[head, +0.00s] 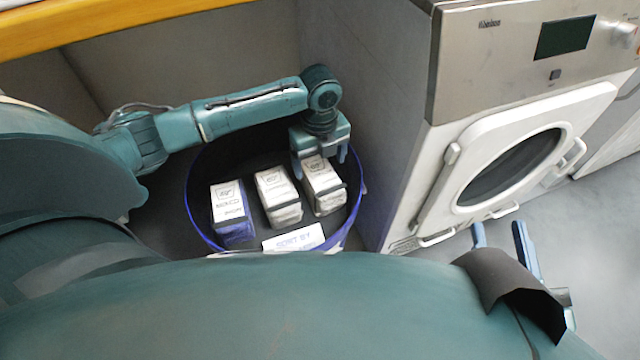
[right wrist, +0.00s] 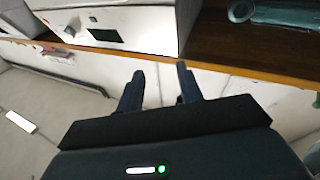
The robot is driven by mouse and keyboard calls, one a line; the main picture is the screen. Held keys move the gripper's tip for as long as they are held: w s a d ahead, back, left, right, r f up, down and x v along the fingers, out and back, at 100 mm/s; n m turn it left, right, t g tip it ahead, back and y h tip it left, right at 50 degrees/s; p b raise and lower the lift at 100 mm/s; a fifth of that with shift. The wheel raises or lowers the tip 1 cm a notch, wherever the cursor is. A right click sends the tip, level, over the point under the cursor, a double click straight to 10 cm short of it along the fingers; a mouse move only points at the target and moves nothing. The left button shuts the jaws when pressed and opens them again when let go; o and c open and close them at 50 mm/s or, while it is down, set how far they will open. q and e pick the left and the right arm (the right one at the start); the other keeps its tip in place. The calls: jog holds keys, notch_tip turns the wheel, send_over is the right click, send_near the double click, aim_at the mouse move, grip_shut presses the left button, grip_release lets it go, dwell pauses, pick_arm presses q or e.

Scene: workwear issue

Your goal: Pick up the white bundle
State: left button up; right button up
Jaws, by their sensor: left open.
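Three wrapped bundles stand in a round dark bin (head: 190,205) with a blue rim. The left bundle (head: 231,213) has a white printed top and a blue-violet side. The middle bundle (head: 279,197) and the right bundle (head: 325,195) both look whitish with a dark band, so I cannot tell which is the white bundle by colour alone. My left gripper (head: 320,166) points down at the right bundle, its open fingers on either side of that bundle's top; contact cannot be told. My right gripper (head: 502,238) is open and empty, away from the bin; it also shows in the right wrist view (right wrist: 160,82).
A white label card (head: 293,238) is on the bin's near side. A washing machine (head: 440,150) with a round door stands right of the bin. A grey panel stands close behind it, and a yellow-orange edge (head: 100,25) runs at the upper left. Grey floor (head: 600,235) is clear at right.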

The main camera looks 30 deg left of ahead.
pick_arm(q)
notch_tip(320, 180, down, 2)
jog(key=shift+f, duration=0.1)
jog(key=shift+w+f+b, duration=0.1)
jog(key=shift+f+b, duration=0.3)
jog(key=shift+b, duration=0.15)
jog(key=f, duration=0.1)
jog(key=b, duration=0.1)
jog(key=f+b, duration=0.1)
jog(key=shift+w+a+f, duration=0.15)
jog(key=shift+w+f, duration=0.1)
jog(key=shift+f, duration=0.05)
jog(key=shift+f+b, duration=0.45)
jog(key=shift+f, duration=0.45)
pick_arm(e)
jog(key=shift+w+a+r+t+y, duration=0.3)
jog(key=shift+r+t+y, duration=0.2)
jog(key=shift+y, duration=0.2)
pick_arm(q)
jog(key=shift+c, duration=0.2)
pick_arm(e)
jog(key=shift+s, duration=0.1)
